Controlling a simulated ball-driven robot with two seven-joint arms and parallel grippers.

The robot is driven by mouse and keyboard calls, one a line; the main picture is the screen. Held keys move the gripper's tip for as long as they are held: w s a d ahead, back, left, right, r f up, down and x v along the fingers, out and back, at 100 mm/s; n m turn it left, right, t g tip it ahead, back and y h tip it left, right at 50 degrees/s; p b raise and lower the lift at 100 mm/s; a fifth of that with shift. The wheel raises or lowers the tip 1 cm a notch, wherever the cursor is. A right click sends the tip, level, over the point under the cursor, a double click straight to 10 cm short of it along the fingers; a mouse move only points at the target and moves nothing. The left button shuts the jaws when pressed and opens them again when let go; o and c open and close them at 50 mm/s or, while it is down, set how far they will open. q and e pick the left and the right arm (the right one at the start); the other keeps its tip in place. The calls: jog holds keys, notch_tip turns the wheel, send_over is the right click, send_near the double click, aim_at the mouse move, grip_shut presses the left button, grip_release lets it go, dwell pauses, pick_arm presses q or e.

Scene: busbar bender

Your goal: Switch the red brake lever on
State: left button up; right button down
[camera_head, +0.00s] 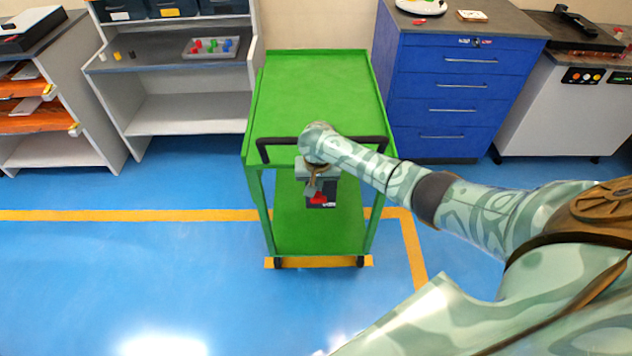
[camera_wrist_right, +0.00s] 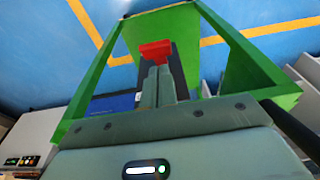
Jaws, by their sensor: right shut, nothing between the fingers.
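The red brake lever (camera_head: 318,199) shows in the head view below the black handle of the green cart (camera_head: 310,90), against a small dark part with white marks. In the right wrist view the red lever (camera_wrist_right: 156,50) lies just beyond the fingertips, with a dark bar beside it. My right gripper (camera_head: 311,188) is in front of the cart's near end, close to the lever. In the right wrist view its fingers (camera_wrist_right: 157,70) are together and hold nothing. I cannot tell whether they touch the lever. My left gripper is not in view.
The black handle (camera_head: 280,141) crosses the cart's near end, close to my right wrist. A blue drawer cabinet (camera_head: 440,100) stands to the right and grey shelving (camera_head: 185,112) to the left. The blue floor (camera_head: 150,275) in front of the cart is clear.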

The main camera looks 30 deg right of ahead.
aim_at(317, 201)
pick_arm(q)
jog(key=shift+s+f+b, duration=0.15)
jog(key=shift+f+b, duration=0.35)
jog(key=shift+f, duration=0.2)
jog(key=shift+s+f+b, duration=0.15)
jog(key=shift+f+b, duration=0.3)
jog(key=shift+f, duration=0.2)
pick_arm(e)
jog(key=shift+w+d+f, duration=0.1)
jog(key=shift+w+f, duration=0.05)
jog(key=shift+f, duration=0.85)
jog(key=shift+w+d+f, duration=0.1)
jog(key=shift+w+f, duration=0.05)
jog(key=shift+f, duration=0.8)
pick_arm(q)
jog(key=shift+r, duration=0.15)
pick_arm(e)
jog(key=shift+r, duration=0.1)
